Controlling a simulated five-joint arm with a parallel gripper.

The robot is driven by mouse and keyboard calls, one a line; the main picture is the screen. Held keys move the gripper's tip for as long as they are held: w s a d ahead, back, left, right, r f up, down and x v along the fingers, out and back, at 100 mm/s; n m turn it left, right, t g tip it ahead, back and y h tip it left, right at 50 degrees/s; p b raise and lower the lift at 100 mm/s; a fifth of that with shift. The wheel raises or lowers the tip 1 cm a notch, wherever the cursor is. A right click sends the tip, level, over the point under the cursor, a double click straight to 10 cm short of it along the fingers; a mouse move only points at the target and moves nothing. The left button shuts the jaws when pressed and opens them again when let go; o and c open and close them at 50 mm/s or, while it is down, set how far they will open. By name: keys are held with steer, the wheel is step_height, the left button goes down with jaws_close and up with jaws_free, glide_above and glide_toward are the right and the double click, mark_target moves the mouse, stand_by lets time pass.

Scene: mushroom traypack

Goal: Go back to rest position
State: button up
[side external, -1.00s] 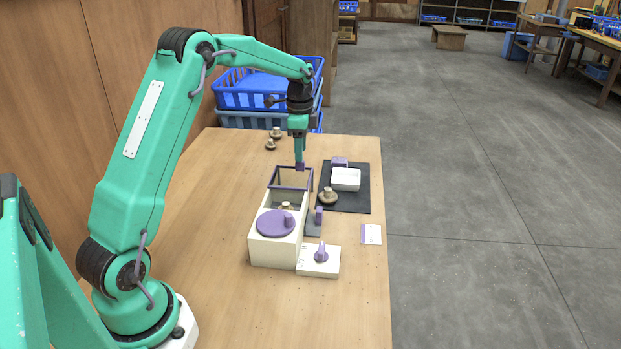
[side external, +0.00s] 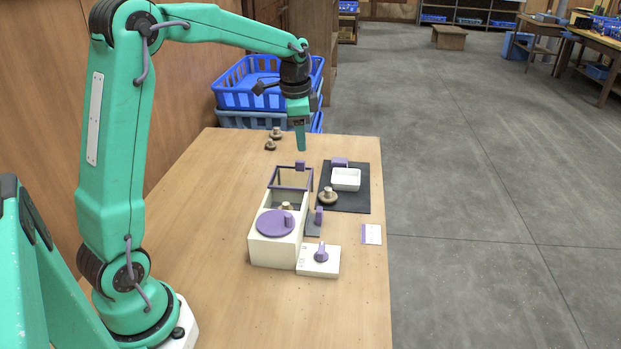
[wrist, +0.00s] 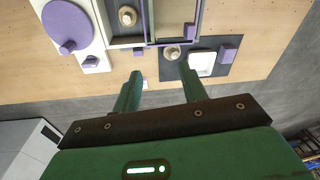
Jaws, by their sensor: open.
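My gripper (side external: 300,148) is raised above the far part of the table, over the purple-framed opening (side external: 291,178). In the wrist view my gripper (wrist: 160,88) shows two green fingers spread apart with nothing between them. The white box (side external: 274,252) with a round purple disc (side external: 275,223) stands below, and a mushroom (side external: 286,206) sits inside it. Another mushroom (side external: 328,195) is on the dark mat (side external: 345,205) beside a white tray (side external: 346,179).
Two mushrooms (side external: 276,132) rest near the table's far left edge. A white block with a purple dial (side external: 320,255) and a small card (side external: 370,234) lie at the front right. Blue crates (side external: 250,90) stand behind the table. The table's left side is clear.

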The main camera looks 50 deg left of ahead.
steer(key=s+d+r+n+t, duration=0.25)
steer(key=s+d+r, duration=0.35)
steer(key=s+d, duration=0.45)
steer(key=s+d+f+n+t, duration=0.1)
steer(key=s+n, duration=0.1)
steer(key=s, duration=0.4)
steer(key=s+d+f+n, duration=0.1)
steer(key=s+d+n, duration=0.1)
steer(key=s, duration=0.4)
steer(key=shift+s+f+t, duration=0.2)
steer(key=shift+f+t, duration=0.05)
steer(key=shift+t, duration=0.1)
